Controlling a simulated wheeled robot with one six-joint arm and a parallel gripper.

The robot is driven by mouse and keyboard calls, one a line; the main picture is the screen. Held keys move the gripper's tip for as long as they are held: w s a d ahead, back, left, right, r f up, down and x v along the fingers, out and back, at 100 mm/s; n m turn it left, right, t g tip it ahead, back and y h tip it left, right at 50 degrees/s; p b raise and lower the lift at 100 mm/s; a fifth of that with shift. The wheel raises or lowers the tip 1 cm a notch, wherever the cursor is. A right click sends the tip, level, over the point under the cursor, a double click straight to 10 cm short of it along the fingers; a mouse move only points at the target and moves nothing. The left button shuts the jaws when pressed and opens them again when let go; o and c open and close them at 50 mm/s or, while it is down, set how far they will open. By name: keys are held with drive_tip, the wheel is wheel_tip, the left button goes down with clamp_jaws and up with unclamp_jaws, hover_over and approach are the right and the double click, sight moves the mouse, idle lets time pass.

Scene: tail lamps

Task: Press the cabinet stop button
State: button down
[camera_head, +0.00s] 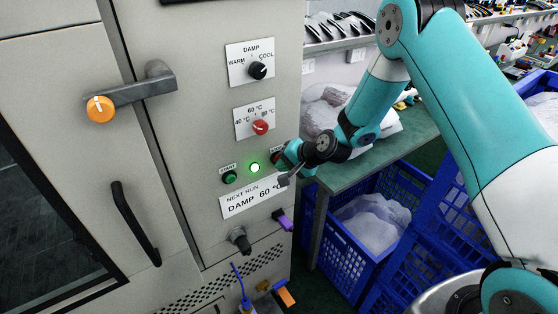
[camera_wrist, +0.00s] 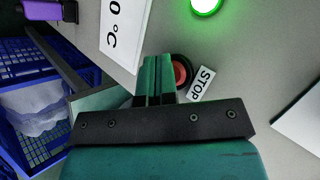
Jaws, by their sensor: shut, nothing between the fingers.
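The cabinet's red stop button (camera_wrist: 181,74) has a black collar and sits next to a STOP label (camera_wrist: 201,83) in the wrist view. My gripper (camera_wrist: 158,60) is shut and empty, and its teal fingers cover the button's left side. I cannot tell whether the fingertips touch the button. In the head view my gripper (camera_head: 285,158) is at the right edge of the cabinet panel (camera_head: 210,120), hiding most of the stop button. The green START button (camera_head: 229,177) and a lit green lamp (camera_head: 254,168) are to its left.
Above are a red temperature knob (camera_head: 260,127) and a black DAMP knob (camera_head: 257,70). Below are a NEXT RUN label (camera_head: 252,197), a purple piece (camera_head: 283,219) and a black knob (camera_head: 240,239). A green table (camera_head: 385,160) and blue crates (camera_head: 345,262) stand to the right.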

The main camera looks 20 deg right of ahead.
idle(0.4)
drive_tip(key=shift+s+d, duration=0.25)
drive_tip(key=shift+s, duration=0.55)
drive_tip(key=shift+s+d+b, duration=0.15)
drive_tip(key=shift+s+d, duration=0.1)
drive_tip(key=shift+s, duration=0.55)
drive_tip(key=shift+s+d+b, duration=0.2)
drive_tip(key=shift+s+d, duration=0.05)
drive_tip(key=shift+s, duration=0.55)
drive_tip(key=shift+s+d+b, duration=0.15)
drive_tip(key=shift+s+d, duration=0.1)
drive_tip(key=shift+s, duration=0.55)
